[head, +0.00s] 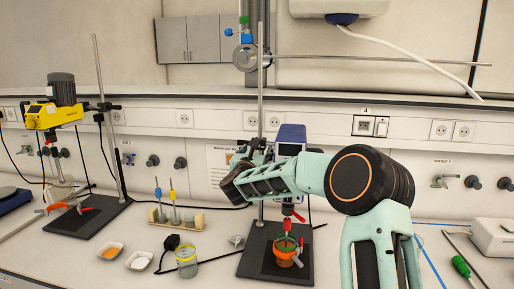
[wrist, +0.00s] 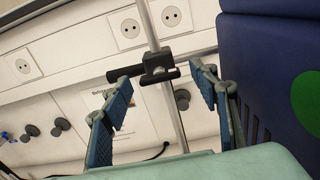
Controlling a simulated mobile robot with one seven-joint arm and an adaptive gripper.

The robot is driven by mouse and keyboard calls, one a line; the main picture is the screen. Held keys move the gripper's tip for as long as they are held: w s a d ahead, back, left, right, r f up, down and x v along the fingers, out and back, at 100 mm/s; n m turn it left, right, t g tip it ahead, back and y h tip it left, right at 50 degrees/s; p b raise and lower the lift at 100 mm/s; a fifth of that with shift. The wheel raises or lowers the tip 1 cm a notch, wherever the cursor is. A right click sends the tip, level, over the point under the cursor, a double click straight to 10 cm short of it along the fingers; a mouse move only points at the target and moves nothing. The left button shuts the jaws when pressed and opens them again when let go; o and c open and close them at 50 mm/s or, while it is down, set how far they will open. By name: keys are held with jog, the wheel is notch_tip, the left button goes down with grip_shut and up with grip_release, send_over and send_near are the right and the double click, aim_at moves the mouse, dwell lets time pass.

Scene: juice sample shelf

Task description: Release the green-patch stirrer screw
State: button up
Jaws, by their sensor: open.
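The blue stirrer (head: 291,138) is on the stand's upright rod at the centre of the head view. In the wrist view its blue housing (wrist: 262,50) fills the right side and carries a round green patch (wrist: 306,98). A black clamp (wrist: 158,68) grips the rod, with a dark screw or bar (wrist: 125,72) sticking out to the left. My gripper (wrist: 160,80) is open, its fingers apart on either side of the clamp's outline. In the head view my gripper (head: 240,165) is beside the stirrer, partly hidden by my arm.
A yellow stirrer (head: 53,115) stands on its own stand at left. An orange-red vessel (head: 285,252) sits on the dark base plate (head: 253,262) below the blue stirrer.

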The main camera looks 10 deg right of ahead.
jog(key=shift+w+d, duration=0.1)
jog(key=shift+w, duration=0.25)
jog(key=c, duration=1.2)
jog(key=shift+o, duration=0.2)
jog(key=shift+f+n+b, duration=0.1)
jog(key=shift+n+b, duration=0.3)
jog(key=shift+b, duration=0.1)
jog(key=n+b, duration=0.5)
jog(key=n, duration=1.2)
